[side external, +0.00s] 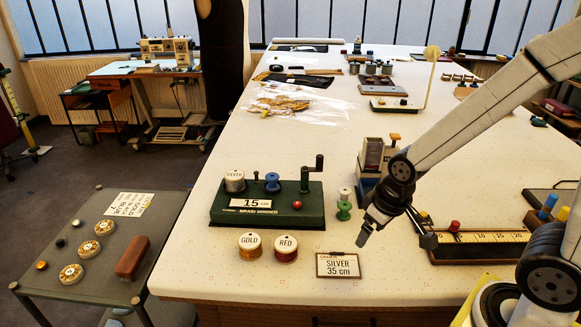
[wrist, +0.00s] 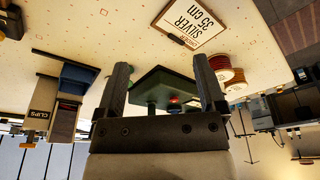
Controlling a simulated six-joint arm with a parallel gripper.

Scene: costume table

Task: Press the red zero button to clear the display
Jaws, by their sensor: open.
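The green braid winder (side external: 230,212) stands on the white table (side external: 220,285), left of my gripper (side external: 395,237). Its display plate (side external: 250,203) reads 15 cm. The small red button (side external: 297,205) is on its top at the right, below the crank. A silver spool (side external: 235,181) and a blue spool (side external: 272,182) sit on it. In the wrist view, upside down, the winder (wrist: 160,82) and the red button (wrist: 174,100) show between the fingers (wrist: 161,64). My gripper is open and empty, above the table and apart from the winder.
An order card (side external: 338,265) reads SILVER 35 cm. Gold (side external: 250,247) and red (side external: 286,248) spools stand in front of the winder. A green spool (side external: 344,207) and a clips box (side external: 371,167) are near its right side. A ruler block (side external: 480,246) lies farther right.

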